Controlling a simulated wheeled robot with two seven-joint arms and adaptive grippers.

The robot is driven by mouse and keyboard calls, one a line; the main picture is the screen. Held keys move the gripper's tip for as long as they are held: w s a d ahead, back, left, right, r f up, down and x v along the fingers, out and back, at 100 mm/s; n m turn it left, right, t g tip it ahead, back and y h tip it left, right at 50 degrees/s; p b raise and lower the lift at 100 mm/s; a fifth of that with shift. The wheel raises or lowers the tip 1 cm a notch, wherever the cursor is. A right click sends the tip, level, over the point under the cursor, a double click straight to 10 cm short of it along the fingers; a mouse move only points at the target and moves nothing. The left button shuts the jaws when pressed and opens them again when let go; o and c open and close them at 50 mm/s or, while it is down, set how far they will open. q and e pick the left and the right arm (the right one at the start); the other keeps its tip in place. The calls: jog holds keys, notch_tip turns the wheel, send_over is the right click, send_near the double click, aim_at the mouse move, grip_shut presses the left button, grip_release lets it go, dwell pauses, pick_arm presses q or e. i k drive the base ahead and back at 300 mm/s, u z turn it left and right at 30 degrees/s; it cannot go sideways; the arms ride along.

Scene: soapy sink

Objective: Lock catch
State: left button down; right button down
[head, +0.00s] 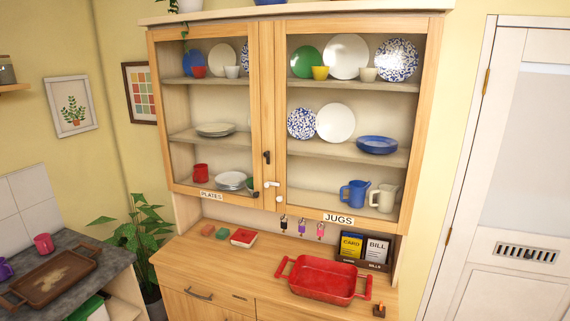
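A wooden dresser has two glazed doors, the left door (257,100) labelled PLATES and the right door (280,120) labelled JUGS. Both look closed, meeting in the middle. Small fittings sit near where they meet: a black one (266,156), a white one (271,184) below it, another white one (279,198) on the right door, and a dark one (256,194) at the left door's lower corner. I cannot tell which is the catch or how it is set. Several small keys or tags (301,226) hang below the doors. Neither of my grippers is in view.
A red roasting tray (324,278) stands on the dresser's worktop. A holder with CARD and BILL packets (363,249) is behind it, and a red-and-white box (243,237) is to the left. The worktop between box and tray is clear. A plant (135,245) stands left.

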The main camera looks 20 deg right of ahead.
aim_at(266, 154)
jog(key=i, duration=1)
jog(key=u, duration=0.45)
